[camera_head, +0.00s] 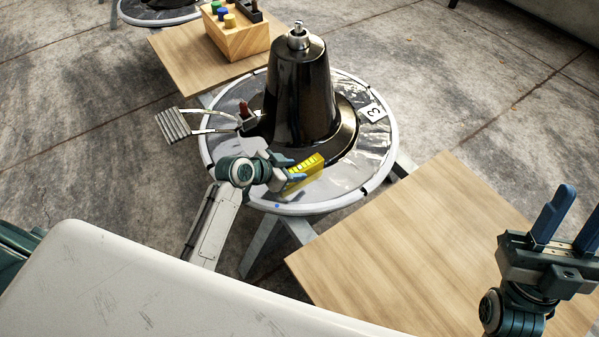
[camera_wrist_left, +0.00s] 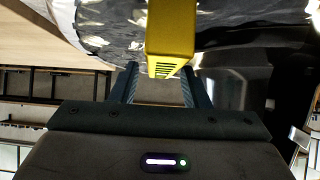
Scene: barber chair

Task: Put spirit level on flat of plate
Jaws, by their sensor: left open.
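The yellow spirit level (camera_head: 306,168) lies on the front part of the round grey plate (camera_head: 345,185), close to the foot of the dark column. My left gripper (camera_head: 294,172) is just left of the level, low over the plate. In the left wrist view the level (camera_wrist_left: 171,32) extends from the top edge, with its slotted end in line with the gap between my open left fingers (camera_wrist_left: 159,82). I cannot tell whether a finger touches it. The plate (camera_wrist_left: 110,22) also shows there. My right gripper (camera_head: 568,225) is open and empty, at the right above the wooden board.
The glossy dark column (camera_head: 300,90) rises from the plate's middle. A number tag (camera_head: 372,112) lies right of it. A metal footrest (camera_head: 173,125) sticks out left. A wooden block with coloured pegs (camera_head: 237,38) stands behind. The front wooden board (camera_head: 410,245) is bare.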

